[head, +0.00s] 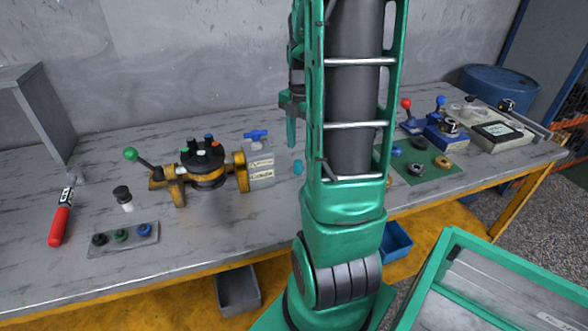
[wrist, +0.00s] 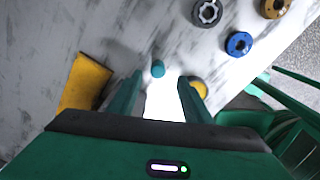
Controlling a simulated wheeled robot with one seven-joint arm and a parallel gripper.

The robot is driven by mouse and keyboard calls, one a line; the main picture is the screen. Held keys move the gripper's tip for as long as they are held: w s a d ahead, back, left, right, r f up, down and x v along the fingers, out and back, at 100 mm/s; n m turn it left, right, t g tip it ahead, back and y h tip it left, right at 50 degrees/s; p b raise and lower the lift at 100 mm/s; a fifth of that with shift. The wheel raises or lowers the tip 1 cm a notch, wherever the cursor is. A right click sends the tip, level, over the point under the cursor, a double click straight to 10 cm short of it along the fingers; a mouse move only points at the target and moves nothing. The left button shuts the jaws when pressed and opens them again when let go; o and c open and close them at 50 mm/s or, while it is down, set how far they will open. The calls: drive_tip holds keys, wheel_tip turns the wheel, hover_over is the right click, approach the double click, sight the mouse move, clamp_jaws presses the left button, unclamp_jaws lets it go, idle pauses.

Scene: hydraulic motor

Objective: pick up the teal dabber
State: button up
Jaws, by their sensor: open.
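The teal dabber (head: 298,167) is a small teal piece on the workbench, just right of the grey valve block, and partly beside my arm's outline. In the wrist view the teal dabber (wrist: 158,69) shows as a short round teal piece just beyond the fingertips, between their lines. My gripper (wrist: 160,80) is open, with one finger on each side and nothing held. In the head view my gripper (head: 291,143) points down above the bench near the dabber; my arm hides part of it. A bright white patch fills the space between the fingers.
The yellow hydraulic motor (head: 205,170) and its grey block (head: 260,165) stand left of the dabber. A black-capped dabber (head: 122,197) stands farther left. A green mat (head: 420,168) with several rings lies right of my arm. A blue ring (wrist: 239,43) shows in the wrist view.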

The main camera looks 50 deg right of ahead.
sight(298, 161)
drive_tip(key=shift+w+a+f, duration=0.1)
drive_tip(key=shift+w+f, duration=0.05)
drive_tip(key=shift+f, duration=1.7)
drive_tip(key=shift+w+f, duration=0.15)
drive_tip(key=shift+f, duration=1.7)
clamp_jaws()
